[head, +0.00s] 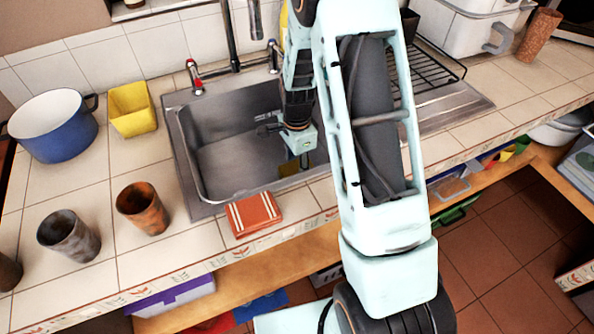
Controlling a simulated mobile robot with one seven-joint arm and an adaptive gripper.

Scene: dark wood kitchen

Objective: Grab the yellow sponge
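My gripper (303,160) hangs down into the metal sink (225,160), near its right side. Its fingers are small and dark here, and I cannot tell if they are open or shut. A dull yellow patch (289,169) shows low in the sink beside the fingertips. It may be the yellow sponge, but it is mostly hidden and I cannot tell whether the fingers touch it. A bright yellow open-topped container (132,109) stands on the tiles left of the sink.
A blue pot (55,135), several brown cups (142,207) and an orange-red striped block (254,214) stand around the sink's left and front. The faucet (233,45) rises behind it. A black dish rack (437,75) lies to the right.

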